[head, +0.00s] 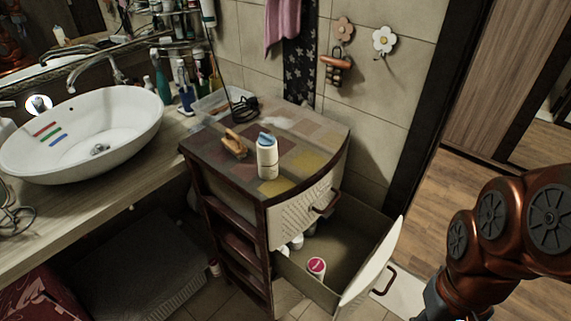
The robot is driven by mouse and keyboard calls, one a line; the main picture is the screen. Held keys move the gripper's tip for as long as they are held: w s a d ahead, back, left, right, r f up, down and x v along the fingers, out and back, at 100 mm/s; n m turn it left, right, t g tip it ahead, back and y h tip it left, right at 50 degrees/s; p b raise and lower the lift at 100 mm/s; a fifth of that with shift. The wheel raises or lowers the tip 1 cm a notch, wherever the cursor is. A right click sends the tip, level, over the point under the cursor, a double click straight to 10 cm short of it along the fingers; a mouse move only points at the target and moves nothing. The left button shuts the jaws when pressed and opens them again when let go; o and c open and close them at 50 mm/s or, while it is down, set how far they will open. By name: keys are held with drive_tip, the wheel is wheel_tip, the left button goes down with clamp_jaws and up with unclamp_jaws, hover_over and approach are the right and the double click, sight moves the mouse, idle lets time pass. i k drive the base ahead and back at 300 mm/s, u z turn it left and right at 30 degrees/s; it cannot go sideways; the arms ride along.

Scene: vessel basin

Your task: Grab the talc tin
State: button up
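A white container with a blue cap (267,158) stands upright on the patchwork top of a small drawer cabinet (299,140). It may be the talc tin, but I cannot read its label. A white container with a pink top (316,268) is in the open lower drawer (349,250), with other white items beside it. My arm comes in from the right, beyond the drawer front and apart from both containers. My gripper's fingers are out of the picture.
A wooden claw clip (235,144), a clear box and a dark cable lie on the cabinet top. The open drawer juts out toward my arm. A white oval basin (83,134) stands on the counter at left, with bottles behind it. Wooden floor is clear at right.

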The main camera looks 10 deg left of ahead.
sight(268, 157)
drive_tip(key=k, duration=1)
drive_tip(key=u, duration=1.65)
drive_tip(key=i, duration=1.2)
drive_tip(key=z, duration=0.7)
